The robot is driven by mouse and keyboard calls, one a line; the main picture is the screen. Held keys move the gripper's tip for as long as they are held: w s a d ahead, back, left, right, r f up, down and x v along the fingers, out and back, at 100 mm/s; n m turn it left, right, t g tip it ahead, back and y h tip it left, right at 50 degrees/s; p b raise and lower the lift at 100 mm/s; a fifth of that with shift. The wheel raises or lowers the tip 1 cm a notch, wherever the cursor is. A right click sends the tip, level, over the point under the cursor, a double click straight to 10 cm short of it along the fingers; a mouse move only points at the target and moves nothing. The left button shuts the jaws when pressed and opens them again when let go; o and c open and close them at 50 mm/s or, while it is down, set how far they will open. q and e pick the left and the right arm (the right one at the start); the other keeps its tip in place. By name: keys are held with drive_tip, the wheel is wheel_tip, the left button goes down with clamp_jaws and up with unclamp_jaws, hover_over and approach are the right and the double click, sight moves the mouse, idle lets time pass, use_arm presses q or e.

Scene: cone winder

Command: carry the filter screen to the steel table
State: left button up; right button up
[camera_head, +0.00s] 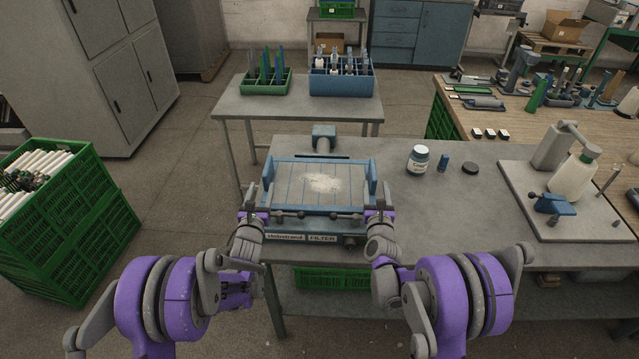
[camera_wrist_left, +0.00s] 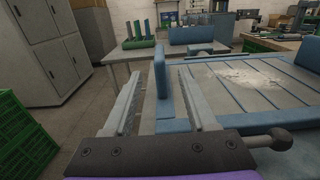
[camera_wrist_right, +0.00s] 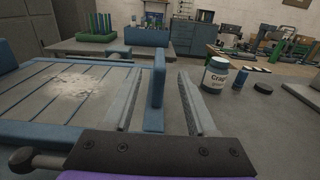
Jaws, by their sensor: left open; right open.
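The filter screen (camera_head: 316,186) is a flat grey panel with seams, blue upright side plates and a pale dusty patch in its middle. A grey metal table (camera_head: 300,109) stands behind.
The rear table holds a green crate (camera_head: 265,88) and a blue divided crate (camera_head: 341,87), leaving its front strip bare. A labelled jar (camera_head: 418,160) and small containers stand right of the filter. Green crates of white tubes (camera_head: 62,225) stand at left on the floor.

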sight(267, 167)
use_arm(q)
drive_tip(key=w, duration=1)
drive_tip(key=shift+w+d, duration=0.3)
drive_tip(key=shift+d, duration=0.05)
use_arm(e)
drive_tip(key=w, duration=1)
drive_tip(key=shift+w+d, duration=0.3)
use_arm(q)
clamp_jaws()
use_arm(e)
clamp_jaws()
